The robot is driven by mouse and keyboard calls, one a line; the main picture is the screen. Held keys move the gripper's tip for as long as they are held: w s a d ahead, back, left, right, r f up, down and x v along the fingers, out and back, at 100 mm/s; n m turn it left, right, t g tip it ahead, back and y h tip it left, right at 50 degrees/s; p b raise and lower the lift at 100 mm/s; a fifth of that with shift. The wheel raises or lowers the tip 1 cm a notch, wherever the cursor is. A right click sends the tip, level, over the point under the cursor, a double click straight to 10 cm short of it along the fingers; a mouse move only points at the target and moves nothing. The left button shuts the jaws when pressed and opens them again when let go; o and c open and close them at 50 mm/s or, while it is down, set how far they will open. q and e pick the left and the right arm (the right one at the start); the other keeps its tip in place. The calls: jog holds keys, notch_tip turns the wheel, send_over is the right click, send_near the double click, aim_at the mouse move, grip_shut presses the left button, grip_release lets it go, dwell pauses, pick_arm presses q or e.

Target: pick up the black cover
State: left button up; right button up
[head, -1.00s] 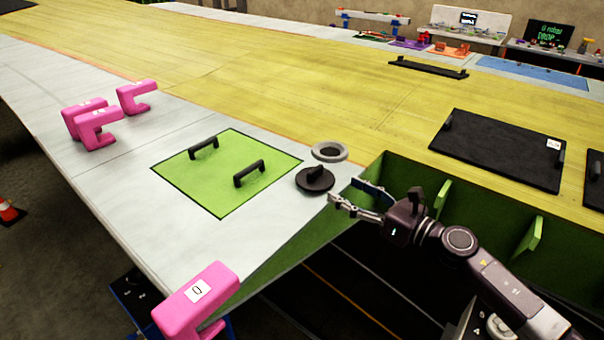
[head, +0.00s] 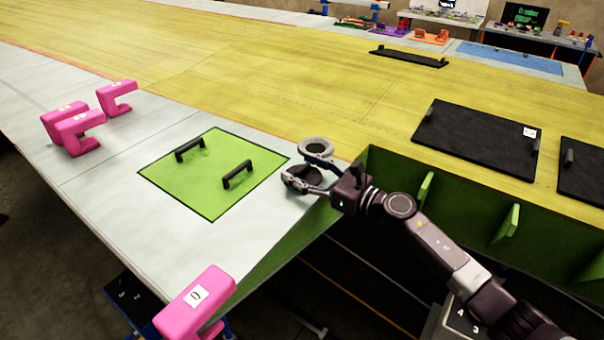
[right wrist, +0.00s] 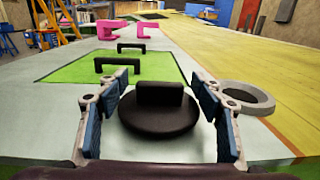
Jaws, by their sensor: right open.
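The black cover (right wrist: 158,120) is a round disc with an upright block handle. In the right wrist view it lies on the pale wing surface between the two fingers. My right gripper (right wrist: 160,115) is open, with a blue-padded finger on each side of the cover and a gap to the handle. In the head view the right gripper (head: 300,172) reaches over the cover (head: 303,178) and partly hides it. A grey ring (head: 316,147) lies just behind the cover; it also shows at the right in the right wrist view (right wrist: 242,97). My left gripper is not in view.
A green panel (head: 205,195) with two black handles lies left of the cover. Pink clamps (head: 80,132) stand on the left edge, and another pink clamp (head: 195,305) is nearer. Black panels (head: 478,138) lie at the right.

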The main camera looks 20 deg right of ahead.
jog(key=shift+s, duration=0.1)
jog(key=shift+d, duration=0.1)
jog(key=shift+c, duration=1.1)
jog(key=c, duration=1.3)
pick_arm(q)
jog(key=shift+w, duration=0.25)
pick_arm(e)
jog(key=shift+o, duration=0.2)
